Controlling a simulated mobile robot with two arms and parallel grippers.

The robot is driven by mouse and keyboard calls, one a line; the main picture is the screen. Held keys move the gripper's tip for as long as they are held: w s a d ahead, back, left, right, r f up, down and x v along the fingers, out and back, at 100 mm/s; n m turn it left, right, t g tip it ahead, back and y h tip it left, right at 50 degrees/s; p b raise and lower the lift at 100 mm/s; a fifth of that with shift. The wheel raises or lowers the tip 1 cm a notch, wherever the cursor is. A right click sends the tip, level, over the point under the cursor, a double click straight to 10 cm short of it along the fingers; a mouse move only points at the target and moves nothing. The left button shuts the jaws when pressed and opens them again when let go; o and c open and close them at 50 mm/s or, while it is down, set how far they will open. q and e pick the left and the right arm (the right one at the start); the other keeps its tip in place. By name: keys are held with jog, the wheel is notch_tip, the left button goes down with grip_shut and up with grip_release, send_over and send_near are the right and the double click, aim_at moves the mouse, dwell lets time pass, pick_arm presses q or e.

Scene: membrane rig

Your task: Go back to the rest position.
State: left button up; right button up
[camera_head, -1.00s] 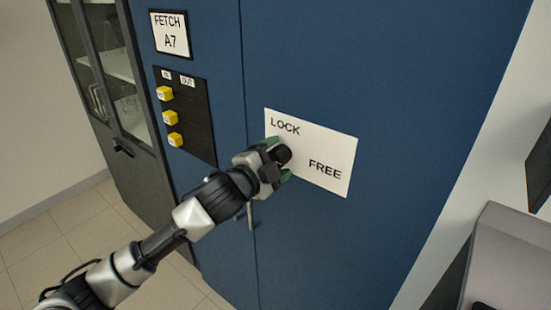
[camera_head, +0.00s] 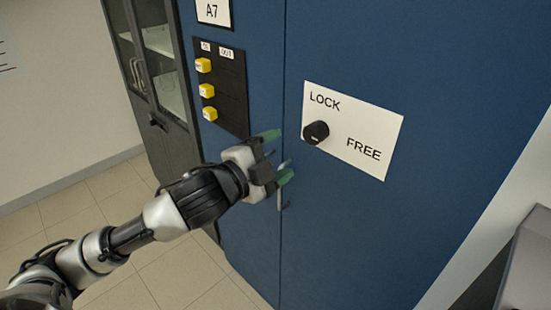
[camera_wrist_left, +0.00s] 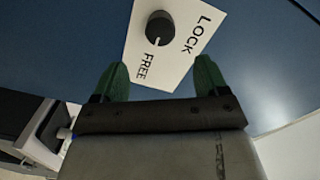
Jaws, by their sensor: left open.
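My left gripper (camera_head: 278,156) is open and empty in front of the blue cabinet (camera_head: 350,45), to the left of and below a black knob (camera_head: 316,132). The knob sits on a white plate (camera_head: 372,130) marked LOCK and FREE. The gripper is apart from the knob. In the left wrist view the two green fingers (camera_wrist_left: 160,82) are spread, and the knob (camera_wrist_left: 160,28) stands beyond them with a white mark on it that points towards the word FREE. My right gripper is not in view.
A black panel (camera_head: 232,95) with yellow buttons (camera_head: 207,90) is on the cabinet, left of the knob plate. A dark glass-door cabinet (camera_head: 150,60) stands at the left. A grey unit (camera_head: 530,265) stands at the lower right. Tiled floor (camera_head: 120,200) shows at the lower left.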

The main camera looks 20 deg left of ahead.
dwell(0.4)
pick_arm(q)
jog(key=w+a+f+n+g+y, duration=0.1)
jog(key=w+a+f+n+y, duration=0.15)
jog(key=f, duration=0.65)
jog(key=w+a+f+n+g+y, duration=0.1)
jog(key=w+a+f+n+y, duration=0.2)
jog(key=f, duration=0.6)
jog(key=s+a+f+n+g, duration=0.2)
jog(key=a+f, duration=0.1)
jog(key=f, duration=0.9)
jog(key=s+a+f+n+g, duration=0.2)
jog(key=s+f+g, duration=0.1)
jog(key=f, duration=0.9)
jog(key=s+d+f+n+g, duration=0.1)
jog(key=s+f+n+g, duration=0.25)
jog(key=s+f, duration=1.45)
jog(key=s+d+f+g, duration=0.1)
jog(key=s+d+f, duration=0.1)
jog(key=s, duration=0.6)
jog(key=s+d+f+n+g, duration=0.1)
jog(key=s+d+f+g, duration=0.1)
jog(key=s+f, duration=0.3)
jog(key=s+d+f+g, duration=0.2)
jog(key=s+d+f, duration=0.1)
jog(key=s, duration=0.8)
jog(key=shift+f, duration=0.25)
